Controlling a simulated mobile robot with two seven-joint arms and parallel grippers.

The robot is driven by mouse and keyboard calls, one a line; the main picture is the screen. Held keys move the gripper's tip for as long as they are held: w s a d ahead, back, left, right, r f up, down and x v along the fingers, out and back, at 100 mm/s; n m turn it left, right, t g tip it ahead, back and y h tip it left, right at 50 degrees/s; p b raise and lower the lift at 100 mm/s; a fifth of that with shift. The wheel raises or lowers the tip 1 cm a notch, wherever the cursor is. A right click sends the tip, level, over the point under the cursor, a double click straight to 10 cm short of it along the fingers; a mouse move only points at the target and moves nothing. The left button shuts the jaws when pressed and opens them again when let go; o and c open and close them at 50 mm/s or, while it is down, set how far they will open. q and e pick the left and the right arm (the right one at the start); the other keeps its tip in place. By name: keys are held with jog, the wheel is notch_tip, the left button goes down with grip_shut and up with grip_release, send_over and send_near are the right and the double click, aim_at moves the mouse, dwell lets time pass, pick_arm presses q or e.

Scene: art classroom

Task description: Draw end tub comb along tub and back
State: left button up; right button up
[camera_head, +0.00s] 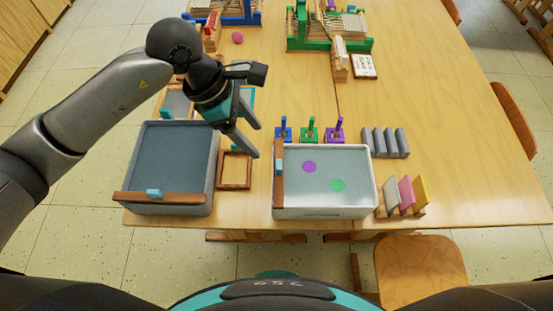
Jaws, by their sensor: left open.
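A white-walled tub (375,192) at the centre right holds pale liquid with a purple spot (309,167) and a green spot (337,185). A brown wooden comb bar (279,188) with a light blue grip (279,167) lies across its left end. A grey tub (137,157) on the left holds dark blue-grey liquid. Another brown comb bar (186,198) with a light blue grip (154,193) lies along its near edge. My left gripper (256,141) is open and empty above the gap between the tubs, apart from both combs. My right gripper is out of view.
A small wooden frame (220,171) lies between the tubs. Blue (284,130), green (309,130) and purple (335,130) droppers stand behind the right tub. Grey blocks (385,143) and a rack of coloured panels (405,198) sit right of it. The table's right side is clear.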

aim_at(278, 164)
pick_arm(q)
jog(key=x, duration=1.2)
jog(key=shift+f+b, duration=0.2)
jog(key=shift+b, duration=0.1)
grip_shut()
dwell(0.8)
